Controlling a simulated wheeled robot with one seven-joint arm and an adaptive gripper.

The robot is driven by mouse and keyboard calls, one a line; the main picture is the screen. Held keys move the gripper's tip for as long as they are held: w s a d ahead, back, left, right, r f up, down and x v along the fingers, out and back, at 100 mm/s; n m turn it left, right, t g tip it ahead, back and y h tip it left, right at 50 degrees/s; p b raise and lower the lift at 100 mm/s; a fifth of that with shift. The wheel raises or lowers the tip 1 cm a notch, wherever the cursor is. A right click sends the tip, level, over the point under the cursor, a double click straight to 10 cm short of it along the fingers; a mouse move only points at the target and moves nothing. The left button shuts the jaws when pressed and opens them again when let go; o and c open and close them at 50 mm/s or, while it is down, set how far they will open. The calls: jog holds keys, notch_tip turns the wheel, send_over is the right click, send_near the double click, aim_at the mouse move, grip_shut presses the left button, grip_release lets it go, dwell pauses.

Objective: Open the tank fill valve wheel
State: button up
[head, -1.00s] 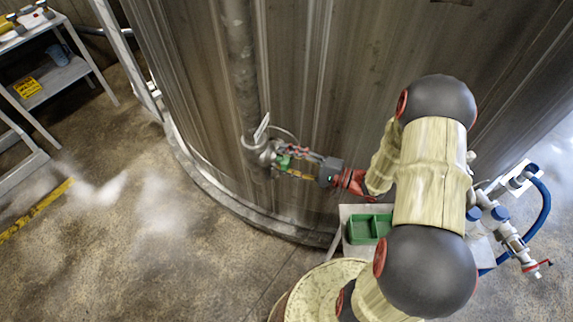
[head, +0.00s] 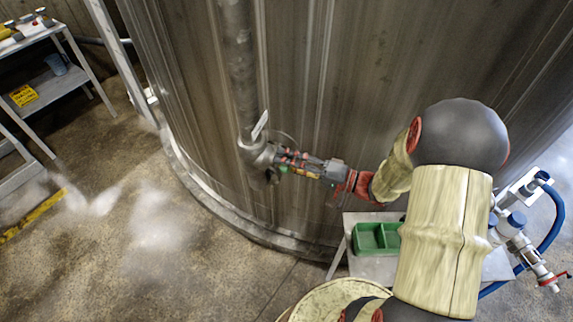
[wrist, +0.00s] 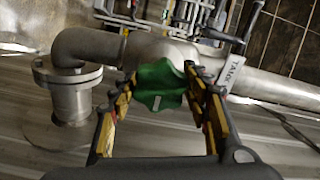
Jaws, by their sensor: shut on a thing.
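The valve wheel (wrist: 160,87) is a small green lobed handwheel with a pale mark on its face, in front of a grey metal pipe (wrist: 185,52) in the wrist view. My gripper (wrist: 155,100) has its yellow and black fingers on the left and right sides of the wheel, shut on it. In the head view my gripper (head: 283,160) reaches left to the pipe fitting (head: 257,155) on the tank wall (head: 330,120). The wheel is mostly hidden there by the fingers. A tag with lettering (wrist: 232,72), partly readable as "TANK", hangs right of the wheel.
A flanged pipe elbow (wrist: 68,75) is close to the left finger. A small table with a green divided tray (head: 370,238) stands below my arm. Blue hose and valves (head: 515,240) are at the right. Shelves (head: 60,75) stand far left; the floor between is open, with white vapour.

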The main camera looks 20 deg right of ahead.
jog(key=shift+f, duration=0.15)
jog(key=o, duration=1.2)
jog(key=v, duration=1.2)
